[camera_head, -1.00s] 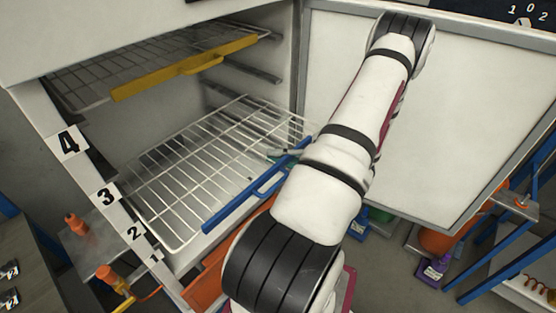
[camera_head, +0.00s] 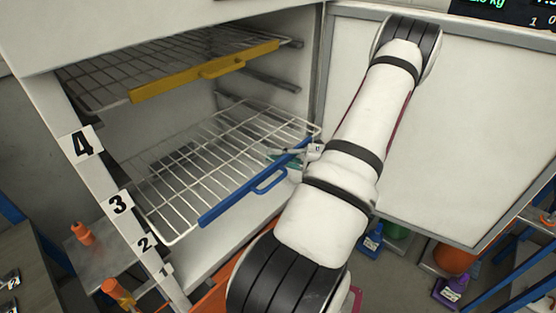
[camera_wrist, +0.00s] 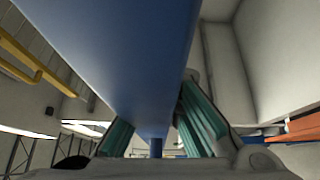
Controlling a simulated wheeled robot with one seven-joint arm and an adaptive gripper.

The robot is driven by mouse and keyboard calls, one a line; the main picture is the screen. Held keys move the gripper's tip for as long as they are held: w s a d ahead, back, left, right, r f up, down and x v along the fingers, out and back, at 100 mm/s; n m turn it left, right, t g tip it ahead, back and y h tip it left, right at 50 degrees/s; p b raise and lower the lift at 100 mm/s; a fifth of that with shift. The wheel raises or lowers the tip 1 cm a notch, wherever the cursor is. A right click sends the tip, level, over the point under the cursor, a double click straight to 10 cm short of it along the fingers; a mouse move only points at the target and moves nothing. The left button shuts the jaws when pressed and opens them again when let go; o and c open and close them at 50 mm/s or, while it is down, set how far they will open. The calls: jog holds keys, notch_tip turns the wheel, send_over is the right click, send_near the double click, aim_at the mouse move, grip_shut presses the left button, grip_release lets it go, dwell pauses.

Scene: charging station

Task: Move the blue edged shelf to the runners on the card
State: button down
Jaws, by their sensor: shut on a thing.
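The blue edged shelf, a white wire rack (camera_head: 205,160) with a blue front bar (camera_head: 240,192) and handle, is in the lower part of the open white cabinet. My gripper (camera_head: 287,156) is shut on the blue bar near its right end. In the wrist view the blue bar (camera_wrist: 120,55) passes between the teal fingers of my gripper (camera_wrist: 155,130). The front left corner of the shelf hangs near labels 3 (camera_head: 118,204) and 2 (camera_head: 146,243). Runners (camera_head: 270,90) show on the cabinet's right inner wall. Whether the shelf touches any runner cannot be told.
The cabinet door (camera_head: 430,130) stands open at right, behind my arm. A dark panel with digits (camera_head: 500,10) is partly visible at top right. Bottles (camera_head: 452,292) stand below right.

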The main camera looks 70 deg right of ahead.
aim_at(243, 135)
jog(key=shift+w+d+b, duration=0.7)
jog(key=shift+w+b, duration=0.6)
jog(key=shift+w, duration=0.85)
jog(key=shift+w+d+b, duration=0.65)
jog(key=shift+w+b, duration=0.6)
jog(key=shift+w, duration=0.95)
jog(key=shift+w+d+b, duration=0.7)
jog(key=shift+w+b, duration=0.6)
jog(key=shift+w, duration=0.85)
jog(key=shift+s+f, duration=0.1)
jog(key=shift+f, duration=1.35)
jog(key=c, duration=1.7)
grip_release()
jog(key=shift+f, duration=0.1)
jog(key=v, duration=1.2)
